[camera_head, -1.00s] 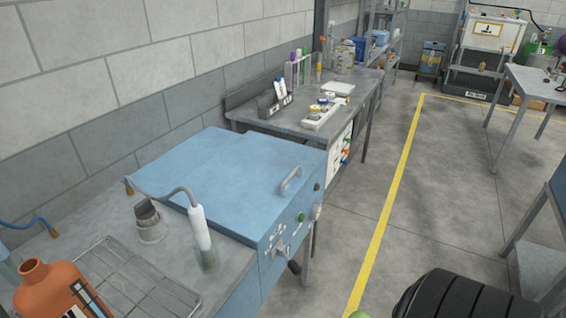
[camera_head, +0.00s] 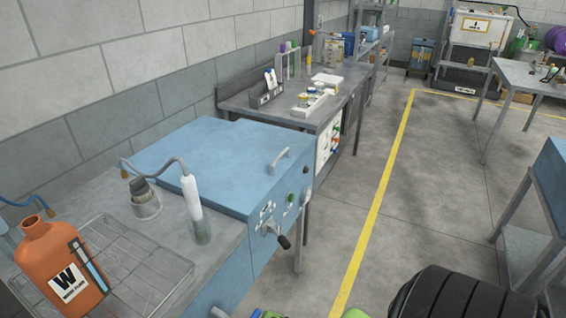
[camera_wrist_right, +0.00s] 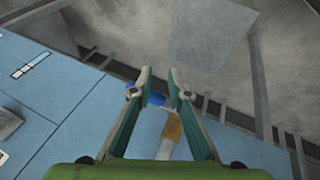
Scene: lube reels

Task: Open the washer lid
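The washer (camera_head: 258,242) is a light-blue box on the left in the head view. Its flat blue lid (camera_head: 225,165) lies shut, with a grey bar handle (camera_head: 280,160) near the right edge. Buttons and a black-tipped lever (camera_head: 283,241) are on its front side. In the right wrist view, my right gripper (camera_wrist_right: 159,75) shows two green-and-grey fingers with a gap between the tips. It is open, with nothing clearly held; a brown-and-white object and a blue patch show behind the gap. Neither gripper is clearly visible in the head view, and the left one is out of view.
An orange bottle (camera_head: 62,265) stands by a wire rack (camera_head: 130,262) on the metal top left of the lid. A jar (camera_head: 144,200) and a white nozzle on a hose (camera_head: 192,195) are nearby. A bench (camera_head: 270,117) stands behind.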

